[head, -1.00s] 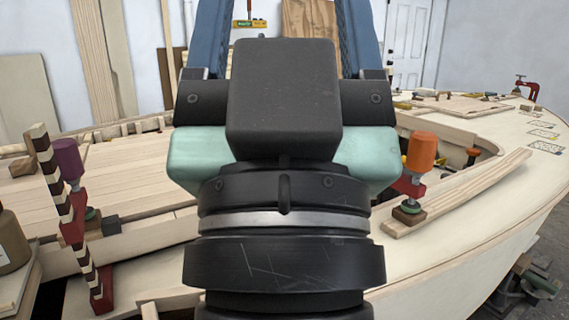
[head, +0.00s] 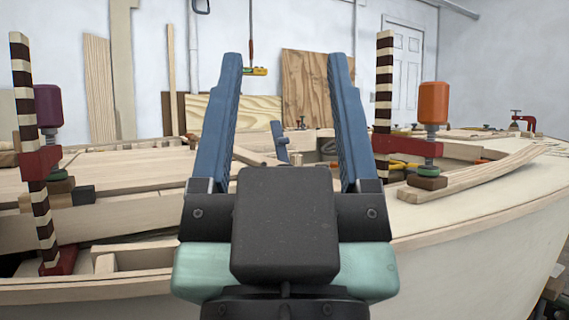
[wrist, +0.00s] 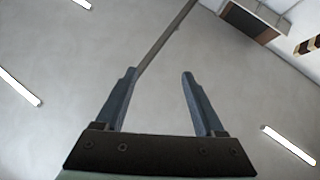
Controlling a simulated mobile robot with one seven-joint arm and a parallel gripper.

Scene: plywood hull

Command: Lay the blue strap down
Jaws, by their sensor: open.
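My gripper (head: 285,58) stands upright in the middle of the head view, its two blue fingers wide apart. The wrist view also shows my gripper (wrist: 158,73) open and empty, pointing up at the ceiling. I cannot make out a blue strap for certain. A small blue-grey piece (head: 280,142) shows beyond and between the fingers, at the boat's deck. It is too small to tell whether it is the strap. My gripper hides part of the deck behind it.
A clamp with a purple handle (head: 48,105) stands on the hull at left. Another with an orange handle (head: 433,102) stands at right by a light wooden strip (head: 480,172). Plywood sheets (head: 308,85) lean at the back wall. The planked deck (head: 120,180) lies at left.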

